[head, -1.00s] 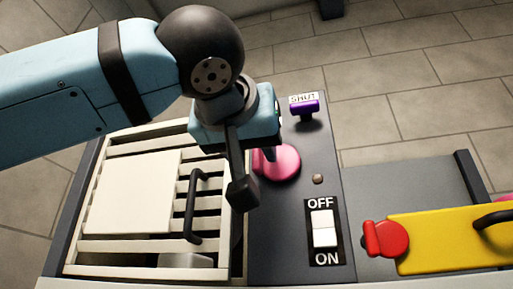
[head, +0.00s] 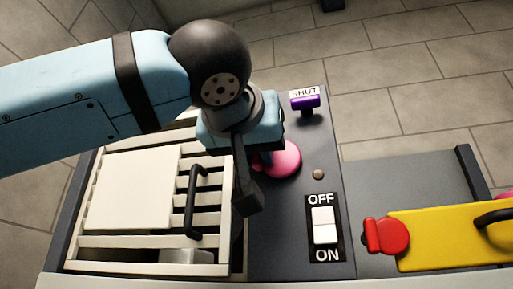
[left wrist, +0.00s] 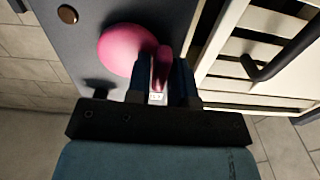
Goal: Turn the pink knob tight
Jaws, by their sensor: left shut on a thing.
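The pink knob (head: 286,160) sits on the dark grey panel in the head view, right of the white slatted cover. My left gripper (head: 247,190) reaches over it and partly hides it. In the left wrist view the knob's round base (left wrist: 124,48) shows, and its raised grip (left wrist: 162,66) lies between my left gripper's two fingers (left wrist: 163,82), which are shut on it. My right gripper is in neither view.
A purple handle (head: 306,102) under a SHUT label stands at the panel's far end. An OFF/ON rocker switch (head: 325,226) is nearer. A white slatted cover (head: 130,190) with a black handle (head: 194,202) lies left. A red knob (head: 384,236) and yellow plate (head: 440,238) are right.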

